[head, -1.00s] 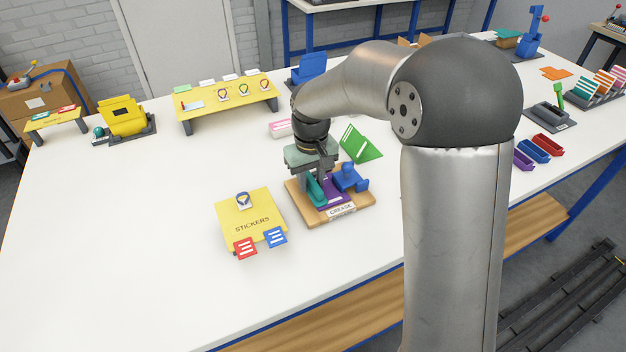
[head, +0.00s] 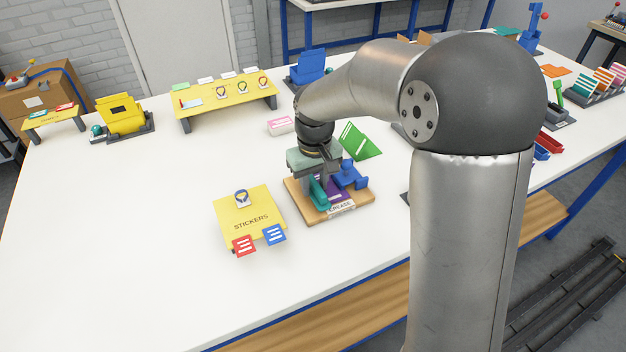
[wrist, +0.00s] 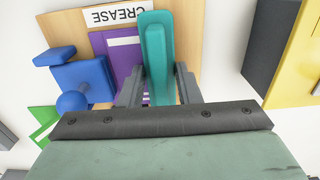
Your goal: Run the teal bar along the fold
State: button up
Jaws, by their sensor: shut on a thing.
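The teal bar (wrist: 155,58) lies lengthwise between the fingers of my gripper (wrist: 158,85), which is shut on it. In the head view the bar (head: 317,191) is low over the wooden board marked CREASE (head: 362,201). A purple card (wrist: 119,44) with white lines lies on the board. The bar is along the card's right side in the wrist view and hides that edge, so I cannot tell whether it touches the fold. A blue block with a round knob (wrist: 84,80) stands at the card's other side.
A yellow STICKERS pad (head: 247,217) with red and blue cards at its front is left of the board. A green folded card (head: 358,142) stands behind it. A pink-and-white block (head: 281,125) is at the back left.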

jog(key=shift+s+d, duration=0.2)
jog(key=shift+s, duration=0.2)
jog(key=shift+s, duration=0.1)
jog(key=shift+s+d, duration=0.15)
jog(key=shift+s, duration=0.15)
jog(key=shift+w+a+p, duration=0.2)
jog(key=shift+w+a, duration=0.15)
jog(key=shift+w, duration=0.4)
jog(key=shift+w+a+p, duration=0.15)
jog(key=shift+w+a, duration=0.15)
jog(key=shift+w, duration=0.4)
jog(key=shift+w, duration=0.1)
jog(key=shift+w+a, duration=0.2)
jog(key=shift+w, duration=0.15)
jog(key=shift+r+p, duration=2.6)
jog(key=shift+r, duration=1)
